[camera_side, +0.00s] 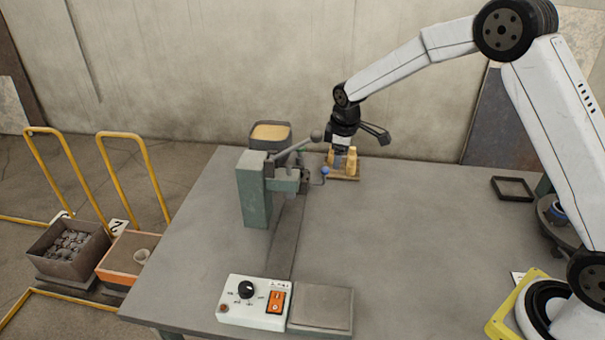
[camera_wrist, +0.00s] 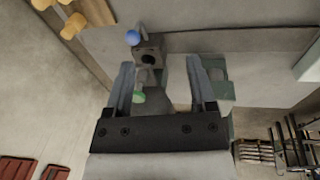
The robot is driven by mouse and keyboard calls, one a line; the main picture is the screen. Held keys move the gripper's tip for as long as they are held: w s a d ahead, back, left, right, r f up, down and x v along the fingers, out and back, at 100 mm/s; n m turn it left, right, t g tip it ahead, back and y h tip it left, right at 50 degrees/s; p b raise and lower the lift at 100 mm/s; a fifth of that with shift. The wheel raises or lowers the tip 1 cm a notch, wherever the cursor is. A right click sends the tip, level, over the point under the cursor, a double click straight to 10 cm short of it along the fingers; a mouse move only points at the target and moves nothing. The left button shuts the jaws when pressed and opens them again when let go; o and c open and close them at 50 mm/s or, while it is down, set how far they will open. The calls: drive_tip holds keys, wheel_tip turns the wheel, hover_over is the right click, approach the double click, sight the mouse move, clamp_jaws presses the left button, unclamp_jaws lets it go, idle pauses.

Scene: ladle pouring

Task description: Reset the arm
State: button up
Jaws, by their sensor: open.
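My gripper (camera_side: 341,156) points down beside the green-grey fixture on the table, in front of a small yellowish wooden rack (camera_side: 354,162). In the wrist view my gripper (camera_wrist: 160,64) has its two fingers well apart, with nothing held between them. Behind the gap shows a grey mechanism with a blue ball knob (camera_wrist: 133,38) and a green knob (camera_wrist: 138,97); I cannot tell whether the fingers touch it. In the side view the blue knob (camera_side: 325,171) sits just below and left of the fingers.
The upright fixture (camera_side: 253,190) carries a grey lever (camera_side: 295,148), with a tan-filled pan (camera_side: 270,134) behind. A control box (camera_side: 254,302) and flat grey plate (camera_side: 321,308) lie at the front edge. The table's right middle is clear, with a black square frame (camera_side: 513,189) beyond.

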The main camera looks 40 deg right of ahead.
drive_tip(key=s+a+r+m, duration=0.1)
drive_tip(key=s+m, duration=0.3)
drive_tip(key=s, duration=0.9)
drive_tip(key=s+a+m, duration=0.2)
drive_tip(key=s+m, duration=0.2)
drive_tip(key=s, duration=0.9)
drive_tip(key=shift+a+r+t+y, duration=0.3)
drive_tip(key=shift+r+y, duration=0.1)
drive_tip(key=shift+c, duration=0.2)
